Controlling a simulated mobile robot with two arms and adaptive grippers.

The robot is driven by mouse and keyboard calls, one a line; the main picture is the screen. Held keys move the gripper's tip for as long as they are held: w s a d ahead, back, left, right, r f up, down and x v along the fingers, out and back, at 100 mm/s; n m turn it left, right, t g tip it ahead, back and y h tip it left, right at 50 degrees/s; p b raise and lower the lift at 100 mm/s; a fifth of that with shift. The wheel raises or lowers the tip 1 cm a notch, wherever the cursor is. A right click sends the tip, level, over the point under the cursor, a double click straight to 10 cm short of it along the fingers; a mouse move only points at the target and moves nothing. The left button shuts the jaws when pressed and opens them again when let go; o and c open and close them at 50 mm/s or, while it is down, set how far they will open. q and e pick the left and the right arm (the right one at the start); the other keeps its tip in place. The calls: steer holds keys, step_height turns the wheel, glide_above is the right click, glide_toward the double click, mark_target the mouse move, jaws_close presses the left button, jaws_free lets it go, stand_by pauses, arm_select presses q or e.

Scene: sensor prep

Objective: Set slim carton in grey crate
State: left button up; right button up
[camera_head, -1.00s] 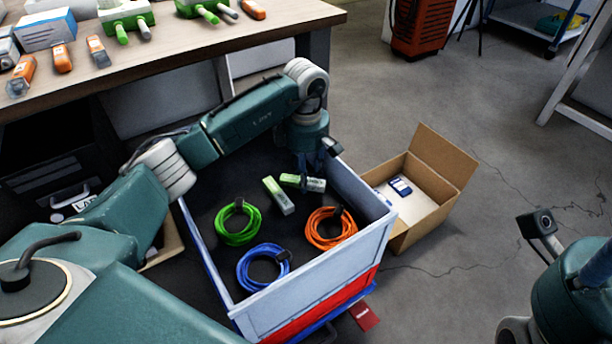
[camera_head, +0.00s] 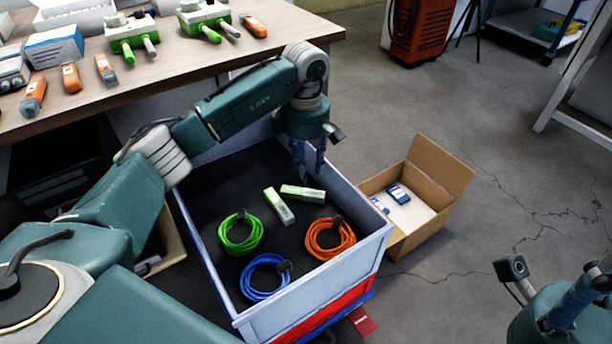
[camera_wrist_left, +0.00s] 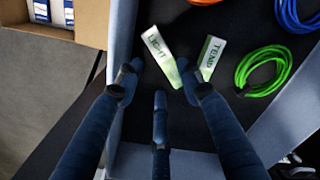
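The grey crate (camera_head: 215,282) has pale grey-blue walls and a black inside. Two slim white-and-green cartons lie flat on its floor. One (camera_head: 303,193) reads LIGHT in the left wrist view (camera_wrist_left: 155,45); the other (camera_head: 279,208) reads TEMP there (camera_wrist_left: 207,60). My left gripper (camera_head: 312,172) points down over the crate, just behind the LIGHT carton. In the left wrist view its three fingers (camera_wrist_left: 158,92) are spread, with nothing between the tips. My right gripper (camera_head: 580,302) is partly in view at the lower right; its fingertips are not clear.
Green (camera_head: 240,233), blue (camera_head: 265,277) and orange (camera_head: 330,238) cable coils share the crate. An open cardboard box (camera_head: 425,215) holding blue-and-white packs stands right of it. A wooden table (camera_head: 180,75) with devices is behind. Floor at right is free.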

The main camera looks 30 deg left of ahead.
arm_select(q)
steer(key=shift+r+p, duration=0.65)
steer(key=shift+r, duration=1.75)
